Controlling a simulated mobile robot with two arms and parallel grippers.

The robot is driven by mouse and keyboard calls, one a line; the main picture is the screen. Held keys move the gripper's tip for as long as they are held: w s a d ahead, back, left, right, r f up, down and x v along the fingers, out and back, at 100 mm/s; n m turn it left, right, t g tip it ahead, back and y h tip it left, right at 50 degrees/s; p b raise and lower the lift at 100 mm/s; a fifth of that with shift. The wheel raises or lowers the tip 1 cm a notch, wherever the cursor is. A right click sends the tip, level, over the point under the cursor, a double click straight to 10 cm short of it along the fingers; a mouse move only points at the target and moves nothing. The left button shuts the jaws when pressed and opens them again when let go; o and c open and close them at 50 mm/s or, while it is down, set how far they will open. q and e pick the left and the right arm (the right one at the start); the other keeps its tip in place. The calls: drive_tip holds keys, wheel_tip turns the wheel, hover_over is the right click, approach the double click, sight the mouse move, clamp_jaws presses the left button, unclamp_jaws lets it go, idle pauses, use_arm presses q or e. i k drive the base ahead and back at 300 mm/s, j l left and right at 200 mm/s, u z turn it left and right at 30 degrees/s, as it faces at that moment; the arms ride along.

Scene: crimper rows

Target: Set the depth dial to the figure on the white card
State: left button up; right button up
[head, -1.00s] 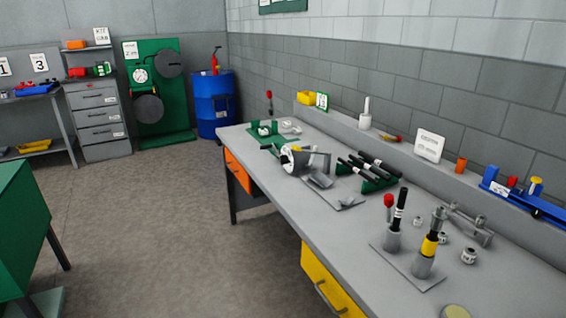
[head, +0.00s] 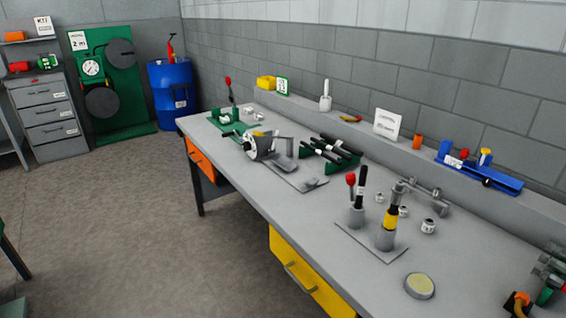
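A grey and white machine with a round drum-like face (head: 262,147) stands on a grey plate on the long bench; I cannot tell whether that face is the depth dial, and no figures on it are readable. A white card (head: 388,125) leans on the ledge behind the bench; its print is too small to read. Another white card (head: 78,40) is on the green wall panel, above a round white gauge (head: 92,68); it seems to carry a 2. Neither of my grippers is in view.
The grey bench (head: 330,225) runs along the right wall. On it are black-handled rods (head: 325,150), upright tools in grey holders (head: 388,230) and a round pad (head: 419,286). A blue barrel (head: 175,95) stands at the far end. The floor (head: 130,220) left of the bench is clear.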

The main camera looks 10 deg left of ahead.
sight(246, 146)
drive_tip(key=i+j+z, duration=0.1)
drive_tip(key=j, duration=0.2)
drive_tip(key=i+j+z, duration=0.1)
drive_tip(key=i+j, duration=0.3)
drive_tip(key=j, duration=0.2)
drive_tip(key=i+j+z, duration=0.15)
drive_tip(key=j, duration=0.15)
